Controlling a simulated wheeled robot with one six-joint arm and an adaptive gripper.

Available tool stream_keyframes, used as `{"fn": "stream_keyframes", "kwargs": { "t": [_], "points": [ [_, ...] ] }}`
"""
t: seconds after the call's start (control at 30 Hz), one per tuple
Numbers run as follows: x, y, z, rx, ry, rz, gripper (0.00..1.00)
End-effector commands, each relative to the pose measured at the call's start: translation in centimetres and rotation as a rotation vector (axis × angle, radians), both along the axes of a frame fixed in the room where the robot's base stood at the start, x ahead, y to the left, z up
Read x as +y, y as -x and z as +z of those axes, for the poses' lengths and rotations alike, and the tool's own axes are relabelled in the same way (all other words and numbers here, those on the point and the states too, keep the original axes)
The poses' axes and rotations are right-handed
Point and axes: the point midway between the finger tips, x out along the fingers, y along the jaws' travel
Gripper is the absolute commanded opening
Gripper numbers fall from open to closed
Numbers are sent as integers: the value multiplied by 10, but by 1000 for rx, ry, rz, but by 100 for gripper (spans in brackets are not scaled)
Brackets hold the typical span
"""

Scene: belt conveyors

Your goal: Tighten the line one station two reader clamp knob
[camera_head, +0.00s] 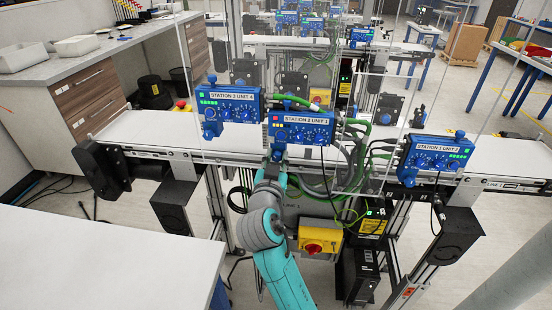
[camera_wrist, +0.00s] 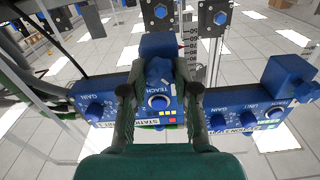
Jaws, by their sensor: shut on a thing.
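The station 2 reader (camera_head: 300,129) is a blue box with a white label, mounted at the front of the near conveyor. Its blue clamp knob (camera_head: 280,147) shows just under the box's left part. My gripper (camera_head: 277,160) reaches up from below to this knob. In the wrist view my gripper (camera_wrist: 159,92) has its two dark fingers on either side of the blue knob (camera_wrist: 158,71) and is shut on it. The fingers hide the knob's sides. The reader's face (camera_wrist: 160,103) with its dial shows behind and between the fingers, its label partly covered.
A station 3 reader (camera_head: 229,105) stands close on the left, a station 1 reader (camera_head: 437,152) on the right. Green and black cables hang right of my gripper. A yellow box with a red switch (camera_head: 314,247) sits below. A white table (camera_head: 110,262) fills the lower left.

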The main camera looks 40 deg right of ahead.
Motion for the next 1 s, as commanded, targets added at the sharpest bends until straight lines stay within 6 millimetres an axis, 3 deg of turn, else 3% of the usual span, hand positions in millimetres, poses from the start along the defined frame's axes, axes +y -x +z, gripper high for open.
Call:
{"fn": "stream_keyframes", "kwargs": {
  "t": [0.6,1.0],
  "points": [
    [-1,1,0,-422,-327,2,0],
    [-1,1,0,-547,-424,1,0]
  ]
}}
